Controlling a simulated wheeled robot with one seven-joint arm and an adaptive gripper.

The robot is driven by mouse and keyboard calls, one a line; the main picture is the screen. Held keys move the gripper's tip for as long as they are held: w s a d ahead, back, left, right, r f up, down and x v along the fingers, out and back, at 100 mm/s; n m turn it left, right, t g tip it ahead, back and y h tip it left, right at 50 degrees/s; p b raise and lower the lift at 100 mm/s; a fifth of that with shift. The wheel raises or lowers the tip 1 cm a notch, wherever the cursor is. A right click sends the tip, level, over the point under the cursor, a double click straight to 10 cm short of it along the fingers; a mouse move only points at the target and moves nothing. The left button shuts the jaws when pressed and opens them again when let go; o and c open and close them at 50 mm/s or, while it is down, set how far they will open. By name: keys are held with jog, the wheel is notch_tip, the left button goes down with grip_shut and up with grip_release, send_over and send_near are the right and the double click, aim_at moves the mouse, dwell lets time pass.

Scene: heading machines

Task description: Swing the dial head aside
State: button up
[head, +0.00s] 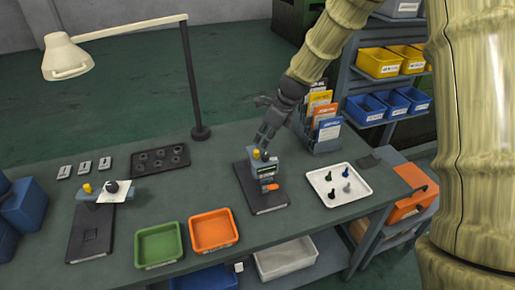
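A gauge stand with a grey head (262,170), which I take to be the dial head, stands on a dark base plate (268,200) in the middle of the bench. A small yellow knob (256,154) tops it, and an orange piece (270,187) shows low on its front. My gripper (264,146) points down from above, right at the top of the head beside the yellow knob. I cannot tell whether it touches. Its fingers are small and dark, so their opening is unclear.
A second stand (92,232) with a white tag is at left. Green (159,244) and orange (213,230) bins sit at the front edge. A white tray (338,186) with small parts lies right; a card rack (318,132) stands behind it. A lamp (200,132) rises behind.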

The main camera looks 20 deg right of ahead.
aim_at(256, 151)
jog(key=shift+p+x, duration=1.15)
jog(key=shift+x, duration=2.65)
jog(key=shift+c, duration=0.2)
grip_shut()
